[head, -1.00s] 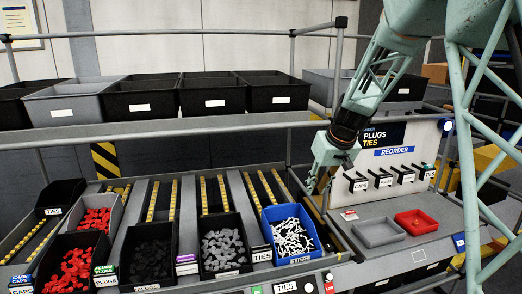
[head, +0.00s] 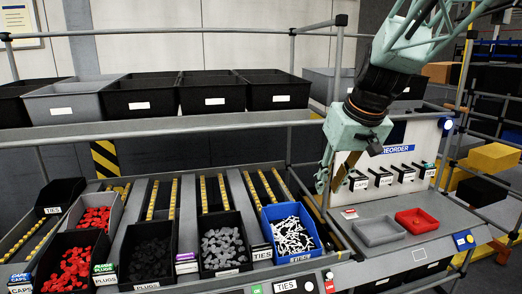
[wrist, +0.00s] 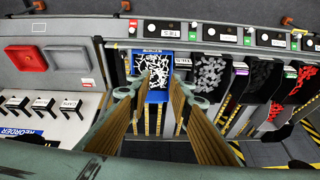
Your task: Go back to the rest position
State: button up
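My gripper (head: 327,184) hangs from the arm above the right end of the rack, between the blue bin and the grey panel with small black holders. In the wrist view the two fingers of my gripper (wrist: 152,88) stand apart with nothing between them, so it is open and empty. The blue bin of white ties (head: 290,253) is left of and below the gripper in the head view. It also shows beyond the fingers in the wrist view (wrist: 160,97).
A red tray (head: 417,222) and a grey tray (head: 378,232) sit on the bench at the right. Bins of red and grey parts stand on the sloped rack at the left. A rail shelf (head: 160,130) with large dark bins runs behind.

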jog(key=s+d+m+h+b, duration=0.1)
jog(key=s+d+m, duration=0.1)
jog(key=s, duration=3.8)
jog(key=shift+d+r+b, duration=0.15)
jog(key=shift+b, duration=0.15)
jog(key=shift+d, duration=0.15)
